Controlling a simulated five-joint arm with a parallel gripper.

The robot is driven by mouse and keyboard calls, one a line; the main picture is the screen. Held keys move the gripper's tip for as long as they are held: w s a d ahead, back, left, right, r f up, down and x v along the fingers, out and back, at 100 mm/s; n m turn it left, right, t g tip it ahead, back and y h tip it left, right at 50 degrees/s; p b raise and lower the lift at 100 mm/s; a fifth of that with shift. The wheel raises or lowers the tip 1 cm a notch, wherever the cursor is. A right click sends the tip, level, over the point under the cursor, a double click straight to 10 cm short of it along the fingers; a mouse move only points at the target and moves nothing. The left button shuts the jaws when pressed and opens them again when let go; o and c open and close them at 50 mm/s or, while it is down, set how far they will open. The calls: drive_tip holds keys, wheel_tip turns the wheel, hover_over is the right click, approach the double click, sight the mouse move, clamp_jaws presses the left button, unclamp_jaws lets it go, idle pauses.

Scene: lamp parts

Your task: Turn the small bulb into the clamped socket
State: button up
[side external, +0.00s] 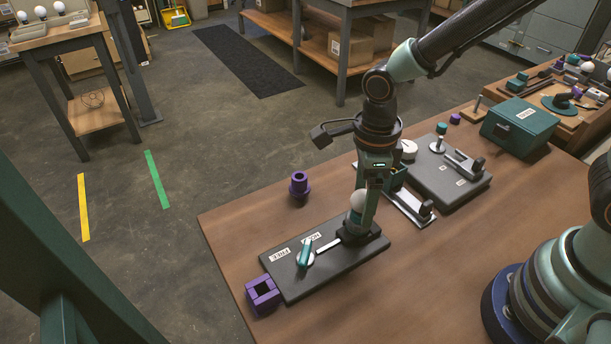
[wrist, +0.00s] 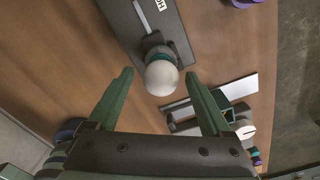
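A small round white bulb (side external: 357,199) stands upright over the dark socket area at the right end of a dark clamp plate (side external: 300,274). In the wrist view the bulb (wrist: 161,78) has a teal collar and dark socket (wrist: 152,41) behind it. How deep its base sits is hidden. A teal lever (side external: 305,252) stands on the plate beside labels, one reading "FREE". My gripper (side external: 363,213) points down at the bulb. In the wrist view my gripper (wrist: 159,74) is open, with one finger on each side of the bulb and visible gaps.
A purple flanged part (side external: 299,185) and a purple square block (side external: 263,294) stand near the plate. A grey fixture plate (side external: 444,173) and a green box (side external: 522,130) are to the right, behind my gripper. The wooden tabletop in front is clear.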

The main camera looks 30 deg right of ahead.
drive_tip(key=shift+r, duration=0.1)
wheel_tip(320, 180, up, 12)
drive_tip(key=s+d+r+n+t, duration=0.1)
drive_tip(key=d+r+n+t, duration=0.1)
drive_tip(key=d+n, duration=0.5)
drive_tip(key=s+d+r+n+t, duration=0.1)
drive_tip(key=d+n, duration=0.6)
drive_tip(key=n, duration=1)
drive_tip(key=r+t, duration=0.1)
drive_tip(key=t, duration=0.1)
drive_tip(key=shift+r+t, duration=0.15)
drive_tip(key=shift+t, duration=0.15)
drive_tip(key=shift+d, duration=0.1)
